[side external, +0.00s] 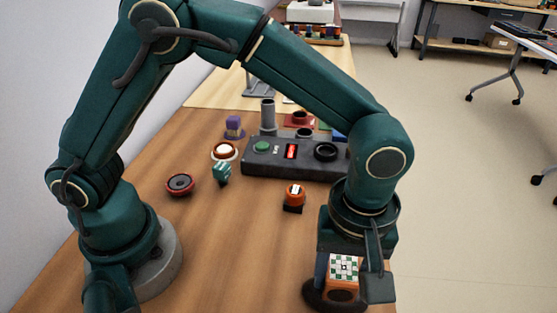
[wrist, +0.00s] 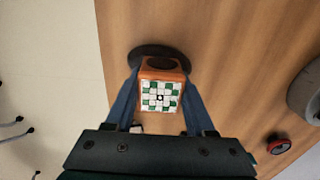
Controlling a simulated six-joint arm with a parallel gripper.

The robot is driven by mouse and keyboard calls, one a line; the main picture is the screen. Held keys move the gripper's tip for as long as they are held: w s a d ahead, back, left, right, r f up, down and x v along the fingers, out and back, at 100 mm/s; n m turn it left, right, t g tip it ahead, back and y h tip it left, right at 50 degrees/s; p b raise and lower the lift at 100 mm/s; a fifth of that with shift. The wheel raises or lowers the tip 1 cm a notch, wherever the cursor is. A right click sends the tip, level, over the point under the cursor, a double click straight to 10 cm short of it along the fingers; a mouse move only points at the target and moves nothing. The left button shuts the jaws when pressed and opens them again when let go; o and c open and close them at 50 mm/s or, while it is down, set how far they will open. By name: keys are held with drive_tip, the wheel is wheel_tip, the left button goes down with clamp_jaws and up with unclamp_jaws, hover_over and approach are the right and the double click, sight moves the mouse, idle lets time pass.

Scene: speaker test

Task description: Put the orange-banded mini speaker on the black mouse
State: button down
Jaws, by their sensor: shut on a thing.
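The orange-banded mini speaker (side external: 343,267) is a small orange box with a green-and-white checkered face and a dark round patch on another side. My gripper (side external: 350,279) is shut on it, with one finger on each side. The wrist view also shows the speaker (wrist: 160,96) between the fingertips of my gripper (wrist: 159,88). The black mouse (side external: 316,296) is a dark rounded shape low at the front of the table, partly hidden by the speaker and a finger. In the wrist view the mouse (wrist: 146,52) shows just beyond the speaker and overlaps it. I cannot tell whether they touch.
A grey console (side external: 253,168) with a green button and a black ring stands behind. An orange-and-black piece (side external: 294,196), a red-rimmed black disc (side external: 180,184) and a teal block (side external: 222,172) lie on the wooden table. The table's right edge is close to my gripper.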

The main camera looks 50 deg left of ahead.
sight(345, 268)
drive_tip(key=shift+f, duration=0.15)
drive_tip(key=shift+c, duration=1.3)
unclamp_jaws()
wheel_tip(345, 268, up, 11)
drive_tip(key=shift+f, duration=0.15)
drive_tip(key=shift+a+r, duration=0.1)
drive_tip(key=shift+r, duration=0.7)
drive_tip(key=a+r+m+t, duration=0.2)
drive_tip(key=a+r+m, duration=0.2)
drive_tip(key=a, duration=0.6)
drive_tip(key=s+a+f+m+t, duration=0.3)
drive_tip(key=s+a+f+m, duration=0.1)
drive_tip(key=a, duration=0.5)
drive_tip(key=shift+s+f+m+t, duration=0.25)
drive_tip(key=shift+s+m, duration=0.25)
drive_tip(key=shift+s, duration=0.85)
